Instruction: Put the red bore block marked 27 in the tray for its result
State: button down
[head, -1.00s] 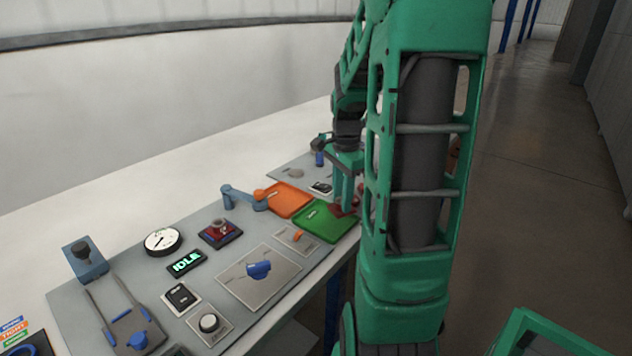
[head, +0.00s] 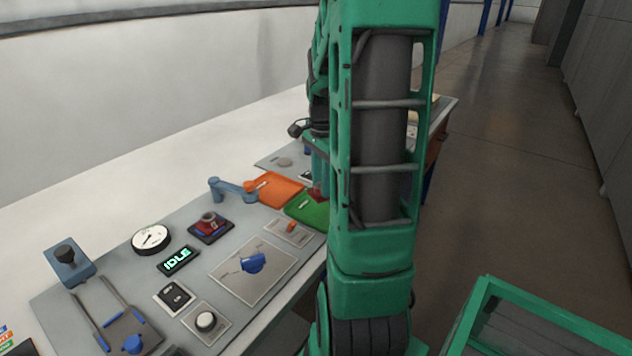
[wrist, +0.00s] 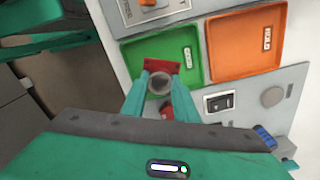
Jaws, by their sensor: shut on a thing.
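My gripper (wrist: 160,88) is shut on a red block (wrist: 176,66) with a round grey bore; no number on it is readable. In the wrist view the block is over the near edge of the green tray (wrist: 134,56); I cannot tell whether it touches. The orange tray (wrist: 220,67), labelled HOLD, lies to the right of the green one. In the head view the trays are side by side, orange (head: 277,190) and green (head: 304,213), and my arm hides much of the gripper and green tray.
Another red block (head: 210,224) sits on a dark fixture on the grey panel (head: 130,262). Nearby are a dial gauge (head: 151,239), a display reading IDLE (head: 178,260) and a blue knob (head: 254,263). In the wrist view a black switch (wrist: 219,102) and blue item (wrist: 264,136) are near the trays.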

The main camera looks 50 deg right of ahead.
jog(key=shift+f, duration=2.6)
jog(key=shift+f, duration=0.45)
dwell(0.5)
dwell(0.6)
jog(key=c, duration=0.9)
grip_release()
jog(key=shift+r, duration=0.15)
jog(key=shift+r, duration=3.35)
